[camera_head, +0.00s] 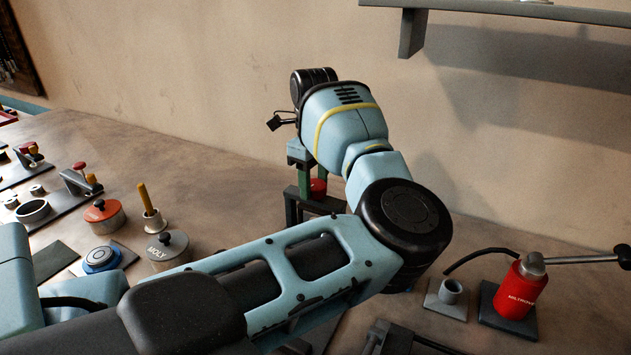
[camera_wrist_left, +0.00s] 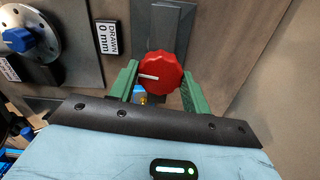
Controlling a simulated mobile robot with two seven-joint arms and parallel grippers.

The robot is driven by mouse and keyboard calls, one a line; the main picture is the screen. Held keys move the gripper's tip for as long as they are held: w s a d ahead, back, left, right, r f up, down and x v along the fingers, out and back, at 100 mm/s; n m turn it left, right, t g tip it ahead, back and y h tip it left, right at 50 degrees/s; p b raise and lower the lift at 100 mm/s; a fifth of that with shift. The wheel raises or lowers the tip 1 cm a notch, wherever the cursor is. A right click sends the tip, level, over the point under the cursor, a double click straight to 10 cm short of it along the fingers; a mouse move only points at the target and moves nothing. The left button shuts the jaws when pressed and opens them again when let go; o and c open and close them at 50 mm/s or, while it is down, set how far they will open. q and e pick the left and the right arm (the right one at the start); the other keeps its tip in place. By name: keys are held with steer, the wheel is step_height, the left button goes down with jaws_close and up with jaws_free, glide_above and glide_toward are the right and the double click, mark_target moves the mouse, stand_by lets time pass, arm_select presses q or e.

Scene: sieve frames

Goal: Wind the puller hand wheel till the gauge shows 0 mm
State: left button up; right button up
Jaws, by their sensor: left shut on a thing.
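The red hand wheel (camera_wrist_left: 165,77) is knob-shaped with a scalloped edge. Its white pointer mark points left in the left wrist view. It also shows as a small red shape (camera_head: 319,187) under my left wrist in the head view. My left gripper (camera_head: 317,183) has green fingers and points down. In the left wrist view the gripper (camera_wrist_left: 161,80) has one finger on each side of the wheel and is shut on it. The gauge label (camera_wrist_left: 107,38) beside the wheel reads DRAWN 0 mm. My arm hides much of the puller in the head view. My right gripper is not in view.
A red bottle-shaped jack (camera_head: 520,290) and a small grey cup (camera_head: 450,291) stand at the right. A grey lidded pot (camera_head: 167,249), an orange-lidded pot (camera_head: 103,214) and a yellow-handled brush (camera_head: 147,200) stand at the left. A shelf (camera_head: 510,10) overhangs at upper right.

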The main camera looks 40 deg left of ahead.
mark_target(314, 185)
arm_select(q)
steer(key=shift+n, duration=0.5)
steer(key=o, duration=1)
steer(key=shift+r, duration=3.9)
steer(key=shift+s+f, duration=0.1)
